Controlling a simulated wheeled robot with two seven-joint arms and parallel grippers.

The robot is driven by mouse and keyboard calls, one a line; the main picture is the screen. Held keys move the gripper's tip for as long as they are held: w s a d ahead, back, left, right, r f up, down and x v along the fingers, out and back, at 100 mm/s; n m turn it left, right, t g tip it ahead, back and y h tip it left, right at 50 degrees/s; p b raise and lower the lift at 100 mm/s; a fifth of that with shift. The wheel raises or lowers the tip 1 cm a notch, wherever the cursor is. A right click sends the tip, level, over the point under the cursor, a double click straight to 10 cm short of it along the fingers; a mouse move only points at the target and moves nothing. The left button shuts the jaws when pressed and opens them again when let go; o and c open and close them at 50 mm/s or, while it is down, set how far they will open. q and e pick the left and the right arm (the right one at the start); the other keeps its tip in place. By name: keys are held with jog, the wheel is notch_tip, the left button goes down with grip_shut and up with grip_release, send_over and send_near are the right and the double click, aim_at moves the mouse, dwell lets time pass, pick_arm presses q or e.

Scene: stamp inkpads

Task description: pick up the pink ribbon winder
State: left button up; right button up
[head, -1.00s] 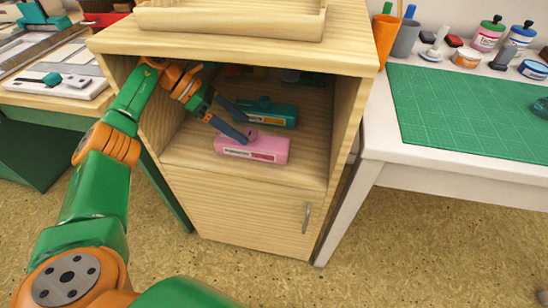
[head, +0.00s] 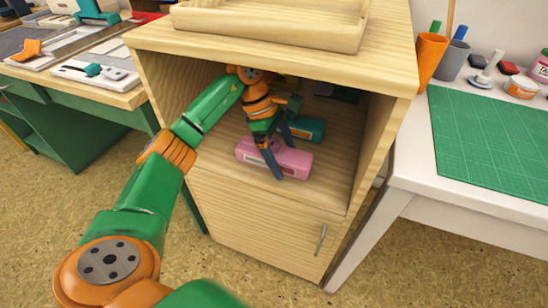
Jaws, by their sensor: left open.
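The pink ribbon winder (head: 299,165) lies on the shelf inside the open wooden cabinet (head: 265,222), near the front of the shelf. My left gripper (head: 284,163) reaches into the cabinet from the left and is open. Its two dark blue fingers point down at the winder. One finger crosses in front of the winder's front face and the other is at its back side, so the winder shows between them. I cannot tell whether either finger touches it. The fingers and wrist hide part of its top. My right gripper is not in view.
A teal winder (head: 311,129) sits just behind the pink one, partly hidden by my gripper. A wooden tray (head: 270,35) stands on the cabinet top. Cabinet side walls and top enclose the shelf. A white table with a green mat (head: 495,145) is at right.

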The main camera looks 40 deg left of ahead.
pick_arm(q)
jog(key=shift+f, duration=0.15)
jog(key=c, duration=1.5)
